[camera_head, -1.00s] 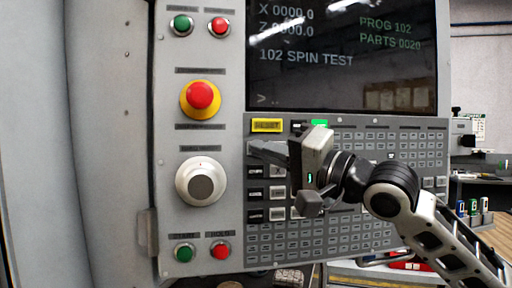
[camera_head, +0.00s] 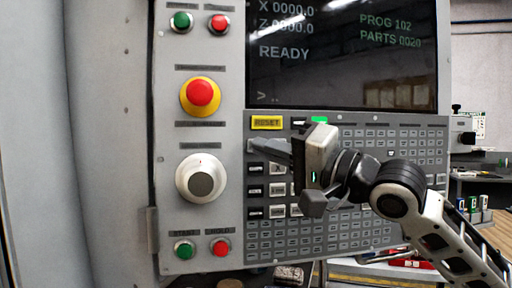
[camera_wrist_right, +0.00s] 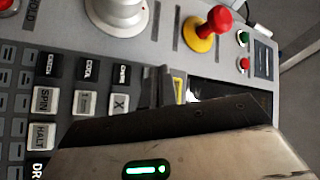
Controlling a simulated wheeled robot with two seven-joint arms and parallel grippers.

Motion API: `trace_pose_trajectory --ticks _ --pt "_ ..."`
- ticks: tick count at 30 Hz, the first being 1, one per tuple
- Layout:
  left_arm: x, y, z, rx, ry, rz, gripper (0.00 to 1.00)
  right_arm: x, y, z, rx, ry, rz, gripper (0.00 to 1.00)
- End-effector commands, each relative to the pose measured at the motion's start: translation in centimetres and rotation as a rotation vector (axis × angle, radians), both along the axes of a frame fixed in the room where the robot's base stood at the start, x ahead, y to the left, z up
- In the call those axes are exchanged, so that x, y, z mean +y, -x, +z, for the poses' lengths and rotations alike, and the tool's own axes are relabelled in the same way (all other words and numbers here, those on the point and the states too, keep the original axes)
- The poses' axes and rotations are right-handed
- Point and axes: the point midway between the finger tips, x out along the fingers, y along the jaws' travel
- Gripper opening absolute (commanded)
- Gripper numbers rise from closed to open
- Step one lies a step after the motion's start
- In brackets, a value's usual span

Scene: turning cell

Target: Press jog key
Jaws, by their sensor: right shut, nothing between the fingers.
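The control panel's key field (camera_head: 340,215) fills the lower right of the machine front in the head view. My right gripper (camera_head: 258,146) is shut and empty, its fingertips at the upper left of the key field, just below the yellow RESET key (camera_head: 266,123). In the right wrist view the shut fingers (camera_wrist_right: 162,84) lie by the upper end of the black and white key columns. White keys there read SPIN (camera_wrist_right: 43,101), HALT (camera_wrist_right: 41,136) and X (camera_wrist_right: 120,104). I cannot make out a JOG label; keys behind the fingers are hidden. Contact cannot be told. My left gripper is out of view.
The screen (camera_head: 340,55) above the keys reads READY. Left of the keys are a red emergency button (camera_head: 200,95), a grey dial (camera_head: 201,181), and green and red buttons above and below. A bench (camera_head: 485,178) stands at the far right.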

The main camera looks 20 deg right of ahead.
Motion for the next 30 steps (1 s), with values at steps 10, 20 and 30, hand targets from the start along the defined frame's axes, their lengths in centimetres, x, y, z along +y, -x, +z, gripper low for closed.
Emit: trace_pose_trajectory --ticks 10,20,30 --pt "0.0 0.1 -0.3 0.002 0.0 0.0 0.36 0.1 0.7 -0.1 -0.002 0.0 0.002 0.0" --pt "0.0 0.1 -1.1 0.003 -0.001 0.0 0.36 0.3 4.0 -0.1 -0.001 0.001 0.002 0.0" --pt "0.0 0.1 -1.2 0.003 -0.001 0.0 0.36 0.4 5.0 0.0 0.0 0.0 0.0 0.0"
